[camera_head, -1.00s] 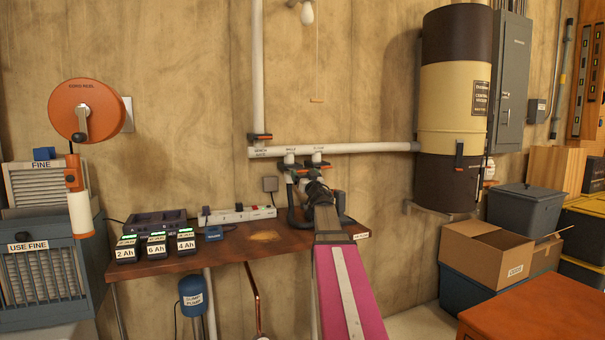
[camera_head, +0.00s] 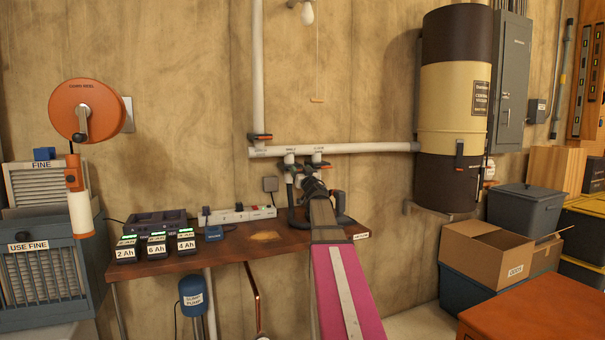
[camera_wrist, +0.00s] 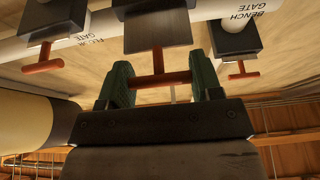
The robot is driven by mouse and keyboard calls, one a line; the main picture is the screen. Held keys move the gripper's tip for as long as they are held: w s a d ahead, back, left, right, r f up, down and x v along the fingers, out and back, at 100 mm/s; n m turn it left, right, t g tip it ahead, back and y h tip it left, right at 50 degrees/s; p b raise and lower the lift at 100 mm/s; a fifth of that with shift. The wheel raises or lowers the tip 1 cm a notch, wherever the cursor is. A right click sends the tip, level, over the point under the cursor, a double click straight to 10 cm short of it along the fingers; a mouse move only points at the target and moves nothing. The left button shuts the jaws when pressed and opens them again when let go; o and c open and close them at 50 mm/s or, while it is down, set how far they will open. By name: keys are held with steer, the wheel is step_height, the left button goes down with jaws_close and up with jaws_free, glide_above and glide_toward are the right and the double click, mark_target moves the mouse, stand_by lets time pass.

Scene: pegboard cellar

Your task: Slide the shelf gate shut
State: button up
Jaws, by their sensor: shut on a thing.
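Three gates sit along the white pipe, each a dark block with an orange T-handle. The middle gate (camera_wrist: 157,30) fills the top centre of the wrist view; its label is hidden there and too small to read surely in the head view. My gripper (camera_wrist: 160,82) is shut on the middle gate's orange T-handle (camera_wrist: 158,62), its crossbar spanning between the green finger pads. In the head view my gripper (camera_head: 308,182) is at the pipe's lower side, partly hidden by my arm.
The bench gate (camera_wrist: 238,45) is to the right in the wrist view, and another labelled gate's handle (camera_wrist: 43,60) is to the left. Below is a wooden bench (camera_head: 222,249) with battery chargers and a power strip (camera_head: 237,215). A cream and brown canister (camera_head: 455,100) stands right.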

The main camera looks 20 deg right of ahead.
steer(key=w, duration=0.4)
steer(key=o, duration=1.3)
steer(key=shift+w, duration=0.1)
steer(key=v, duration=1.1)
steer(key=shift+a, duration=0.1)
